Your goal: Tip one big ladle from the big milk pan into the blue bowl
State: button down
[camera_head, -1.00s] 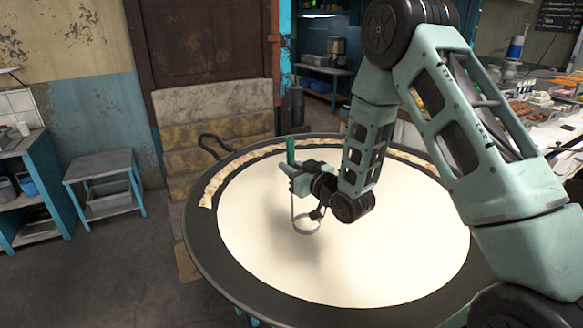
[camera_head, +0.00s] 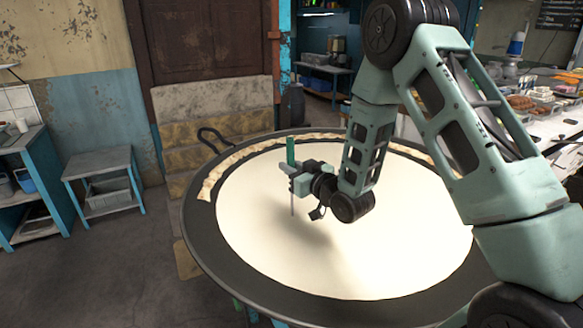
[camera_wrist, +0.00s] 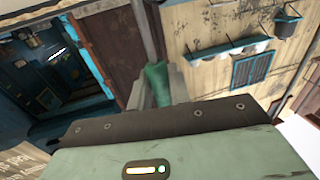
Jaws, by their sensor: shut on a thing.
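The big milk pan (camera_head: 212,245) is a wide, dark, shallow round pan full of cream-coloured milk (camera_head: 380,240). My gripper (camera_head: 292,180) is over the left-centre of the milk and shut on the ladle's green handle (camera_head: 290,151). The ladle stands upright, and its thin metal shaft runs down into the milk. Its cup is hidden under the surface. In the wrist view the green handle (camera_wrist: 157,84) sits between my gripper's fingers (camera_wrist: 155,88). I cannot make out the blue bowl for certain in either view.
A small grey-topped table (camera_head: 98,163) stands left of the pan, beside a blue shelf unit (camera_head: 40,160) holding a blue container (camera_head: 25,182). A worktop (camera_head: 545,130) with several food trays is at the right. Pale crust lines the pan's back rim.

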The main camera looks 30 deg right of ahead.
aim_at(291, 139)
jog(key=shift+r, duration=0.1)
dwell(0.3)
jog(key=shift+r+p, duration=2.75)
jog(key=shift+r, duration=2.4)
jog(key=shift+a+f, duration=0.1)
jog(key=shift+a, duration=0.05)
jog(key=shift+s+a+f+n+b, duration=0.1)
jog(key=shift+s+a+n+b, duration=0.15)
jog(key=shift+a+n+b, duration=0.6)
jog(key=shift+s+a+n+b, duration=0.25)
jog(key=shift+a+n+b, duration=0.3)
jog(key=shift+a+b, duration=0.45)
jog(key=shift+a, duration=0.15)
